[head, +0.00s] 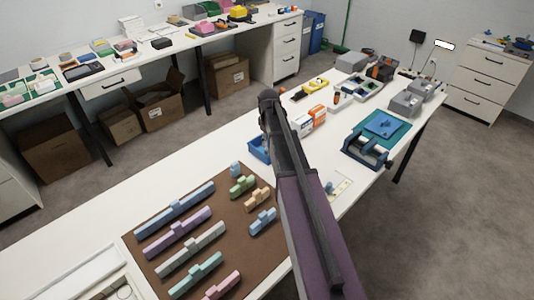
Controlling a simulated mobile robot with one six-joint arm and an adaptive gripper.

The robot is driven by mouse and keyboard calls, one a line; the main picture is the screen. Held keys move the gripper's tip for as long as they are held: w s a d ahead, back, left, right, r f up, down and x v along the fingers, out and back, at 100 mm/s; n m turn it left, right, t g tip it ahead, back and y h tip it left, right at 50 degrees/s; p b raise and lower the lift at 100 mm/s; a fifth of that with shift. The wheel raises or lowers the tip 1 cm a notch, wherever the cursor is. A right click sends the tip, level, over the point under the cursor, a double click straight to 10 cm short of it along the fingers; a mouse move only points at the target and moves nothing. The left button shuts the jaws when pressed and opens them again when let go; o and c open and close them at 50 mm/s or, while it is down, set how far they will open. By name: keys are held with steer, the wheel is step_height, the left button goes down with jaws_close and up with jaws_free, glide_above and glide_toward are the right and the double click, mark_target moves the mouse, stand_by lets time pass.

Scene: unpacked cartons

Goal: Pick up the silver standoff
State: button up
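I cannot make out a silver standoff in the head view; at this size no small metal part can be picked out with certainty. Some small items lie on a pale sheet (343,186) just right of my arm, too small to name. My arm crosses the middle of the picture, with a purple link below and dark links above, and it hides part of the table. No gripper fingers can be seen.
A brown mat (136,243) on the white table holds several pastel stepped blocks. A blue bin (259,150) stands partly behind my arm. To the right are an orange-and-white box (313,119), a blue device on a teal mat (402,137) and grey boxes (404,104).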

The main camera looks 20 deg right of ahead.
mark_target(267, 150)
steer(key=shift+f, duration=0.15)
steer(key=f+b, duration=0.5)
steer(key=shift+w+a, duration=0.1)
steer(key=shift+a, duration=0.15)
steer(key=shift+r, duration=0.1)
stand_by(0.8)
jaws_close()
